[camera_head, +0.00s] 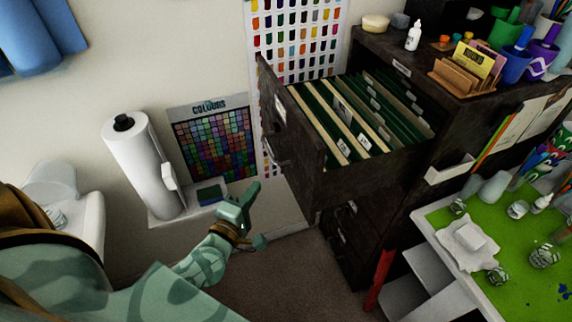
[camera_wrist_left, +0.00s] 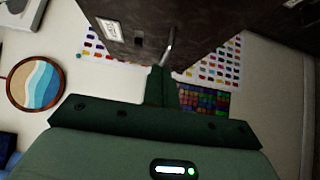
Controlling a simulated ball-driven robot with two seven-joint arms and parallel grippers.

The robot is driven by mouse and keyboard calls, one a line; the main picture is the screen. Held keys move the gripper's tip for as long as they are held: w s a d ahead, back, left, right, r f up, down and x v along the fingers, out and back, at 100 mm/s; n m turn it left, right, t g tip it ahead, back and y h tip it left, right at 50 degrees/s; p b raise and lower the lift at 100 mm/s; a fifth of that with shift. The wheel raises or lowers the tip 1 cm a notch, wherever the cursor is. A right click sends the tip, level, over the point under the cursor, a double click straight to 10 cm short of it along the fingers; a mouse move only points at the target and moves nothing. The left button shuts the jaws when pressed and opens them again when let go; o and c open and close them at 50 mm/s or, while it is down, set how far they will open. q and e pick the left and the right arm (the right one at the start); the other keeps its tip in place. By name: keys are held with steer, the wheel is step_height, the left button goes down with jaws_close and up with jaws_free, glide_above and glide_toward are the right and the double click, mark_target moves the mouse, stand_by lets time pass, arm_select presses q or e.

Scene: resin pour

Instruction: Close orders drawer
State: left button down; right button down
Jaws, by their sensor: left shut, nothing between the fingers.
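The orders drawer (camera_head: 290,135) is the top drawer of a dark filing cabinet and is pulled far out. It holds green hanging files and cream folders. Its front faces left and carries a label and a metal handle (camera_head: 277,150). In the left wrist view the drawer front (camera_wrist_left: 135,30) and the handle (camera_wrist_left: 170,45) are at the top. My left gripper (camera_head: 250,196) is shut and empty, left of and below the drawer front in the head view. It also shows in the left wrist view (camera_wrist_left: 157,75), its tip near the handle; I cannot tell whether they touch. My right gripper is not in view.
The cabinet top (camera_head: 375,50) holds a wooden card holder (camera_head: 462,75), a white bottle (camera_head: 414,36) and cups. A paper roll (camera_head: 140,165) stands on a ledge at left. A green-topped table (camera_head: 500,285) is at right. Carpet floor (camera_head: 270,285) is clear below.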

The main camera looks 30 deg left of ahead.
arm_select(q)
steer(key=w, duration=0.3)
steer(key=w+d, duration=0.1)
steer(key=w, duration=0.6)
steer(key=shift+w+d, duration=0.5)
